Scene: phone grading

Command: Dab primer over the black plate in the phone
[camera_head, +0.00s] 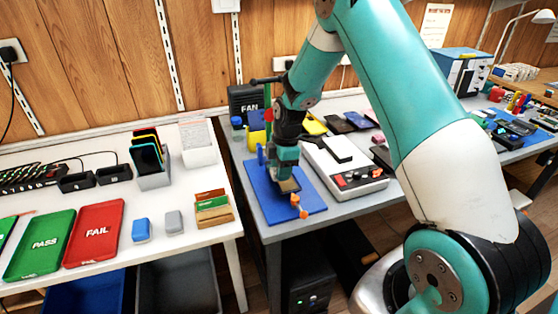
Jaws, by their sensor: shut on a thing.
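My gripper (286,170) points down over the blue mat (258,208) at the near left end of the grey bench. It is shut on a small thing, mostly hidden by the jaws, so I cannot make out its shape. Just under the jaws a small dark piece with a tan edge (289,186) shows, which may be part of the phone. Orange clamp-like pieces (295,200) stand beside it on the mat. The black plate cannot be told apart at this size. I cannot tell whether the held thing touches anything below.
A white and grey station with red buttons (345,178) stands right of the mat. A black FAN box (244,101) stands behind. The white table at left holds a green PASS tray (41,245), a red FAIL tray (94,233) and small blocks.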

